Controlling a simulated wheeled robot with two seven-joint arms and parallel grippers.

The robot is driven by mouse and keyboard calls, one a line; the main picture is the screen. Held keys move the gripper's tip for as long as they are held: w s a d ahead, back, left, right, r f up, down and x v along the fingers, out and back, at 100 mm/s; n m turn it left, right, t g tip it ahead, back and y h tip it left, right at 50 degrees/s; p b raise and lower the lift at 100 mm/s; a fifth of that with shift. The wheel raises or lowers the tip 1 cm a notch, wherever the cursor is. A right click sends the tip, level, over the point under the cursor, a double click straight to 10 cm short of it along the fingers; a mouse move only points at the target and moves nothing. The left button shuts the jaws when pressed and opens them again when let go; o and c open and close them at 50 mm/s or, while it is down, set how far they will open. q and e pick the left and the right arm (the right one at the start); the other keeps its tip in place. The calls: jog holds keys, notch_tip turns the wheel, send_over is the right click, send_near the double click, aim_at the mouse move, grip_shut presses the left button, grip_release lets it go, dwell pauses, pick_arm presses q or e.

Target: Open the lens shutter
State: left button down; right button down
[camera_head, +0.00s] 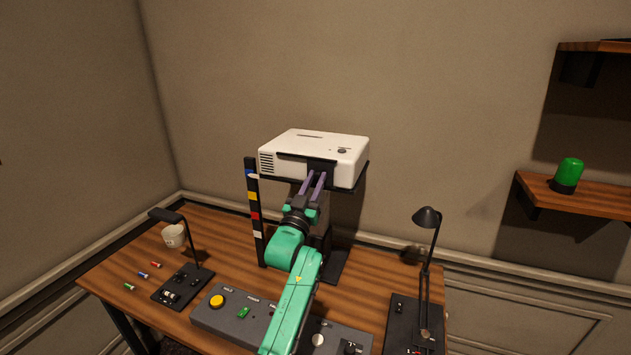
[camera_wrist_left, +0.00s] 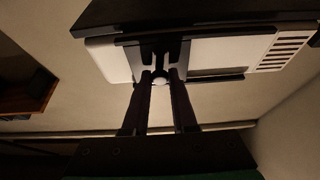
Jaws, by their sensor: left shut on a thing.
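The white projector (camera_head: 330,148) sits on a black stand above the desk, its front facing me. A black shutter plate (camera_head: 321,165) sits on its front below a thin black rail (camera_head: 290,155). My left gripper (camera_head: 316,182) reaches up to the plate and is shut on the shutter's dark tab. In the left wrist view, the two fingers (camera_wrist_left: 160,75) close around this tab (camera_wrist_left: 160,52), with the white projector body (camera_wrist_left: 215,54) behind it. A small pale round spot shows between the fingers; I cannot tell what it is. The lens is not clearly visible. My right gripper is not in view.
A grey control panel (camera_head: 232,317) with a yellow button lies at the desk's front. A color-banded post (camera_head: 254,213) stands left of the projector. A lamp (camera_head: 168,216) and white mug (camera_head: 174,236) are left, another lamp (camera_head: 427,217) right. A green beacon (camera_head: 568,172) sits on a shelf.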

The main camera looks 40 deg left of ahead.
pick_arm(q)
jog(key=shift+r, duration=0.15)
dwell(0.7)
jog(key=s+a, duration=0.1)
jog(key=a, duration=0.1)
jog(key=a+b, duration=0.1)
jog(key=a, duration=0.1)
jog(key=s+a, duration=0.1)
jog(key=a, duration=0.2)
jog(key=shift+s, duration=0.3)
jog(key=shift+r, duration=0.1)
jog(key=c, duration=0.7)
grip_release()
jog(key=shift+d, duration=0.15)
